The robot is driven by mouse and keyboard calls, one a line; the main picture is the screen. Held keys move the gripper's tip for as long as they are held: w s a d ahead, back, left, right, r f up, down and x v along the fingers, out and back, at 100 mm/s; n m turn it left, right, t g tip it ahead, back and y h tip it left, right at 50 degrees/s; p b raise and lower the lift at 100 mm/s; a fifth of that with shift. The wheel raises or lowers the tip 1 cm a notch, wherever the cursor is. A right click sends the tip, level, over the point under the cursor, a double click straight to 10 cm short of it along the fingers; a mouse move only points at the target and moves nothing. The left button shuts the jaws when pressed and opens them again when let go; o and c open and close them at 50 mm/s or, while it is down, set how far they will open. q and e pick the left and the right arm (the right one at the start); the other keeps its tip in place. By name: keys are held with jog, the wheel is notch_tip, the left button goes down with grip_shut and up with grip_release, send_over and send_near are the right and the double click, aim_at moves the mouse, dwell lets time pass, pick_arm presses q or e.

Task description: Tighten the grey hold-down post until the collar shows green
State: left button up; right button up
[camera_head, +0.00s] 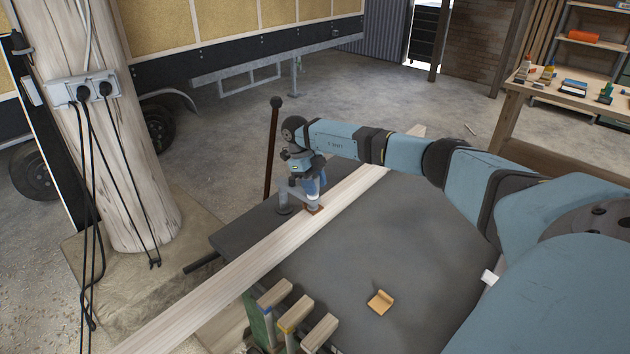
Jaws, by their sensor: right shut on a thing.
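The grey hold-down post (284,208) stands on the dark workbench (390,260), at the far side of a long pale plank (235,268). An orange-brown pad (314,211) sits on the plank beside it. My right gripper (303,183) comes down from above and is shut on the hold-down, whose upper part is mostly hidden by the gripper. The collar's colour cannot be made out. My left gripper is not in view.
A dark upright bar with a knob (272,145) stands just behind the post. Wooden clamp blocks (295,313) sit at the bench's front edge. A small tan block (380,302) lies on the otherwise clear bench. A log pillar with cables (105,130) stands at left.

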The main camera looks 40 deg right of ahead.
jog(key=m+y, duration=0.1)
jog(key=m, duration=0.1)
jog(key=m+p, duration=0.1)
jog(key=m, duration=0.1)
jog(key=shift+a+r+m+y+p, duration=0.1)
jog(key=shift+r+m+y+p, duration=0.05)
jog(key=shift+m+y+p, duration=0.2)
jog(key=shift+m+t+y+p, duration=0.3)
jog(key=shift+m+y+p, duration=0.15)
jog(key=shift+m, duration=0.8)
jog(key=shift+a+m, duration=0.1)
jog(key=shift+m, duration=0.2)
jog(key=shift+w, duration=0.1)
jog(key=o, duration=0.9)
jog(key=v, duration=0.4)
jog(key=b+v, duration=0.1)
jog(key=v, duration=0.8)
jog(key=shift+d+r+b, duration=0.25)
jog(key=shift+d+b, duration=0.05)
jog(key=shift+b, duration=0.1)
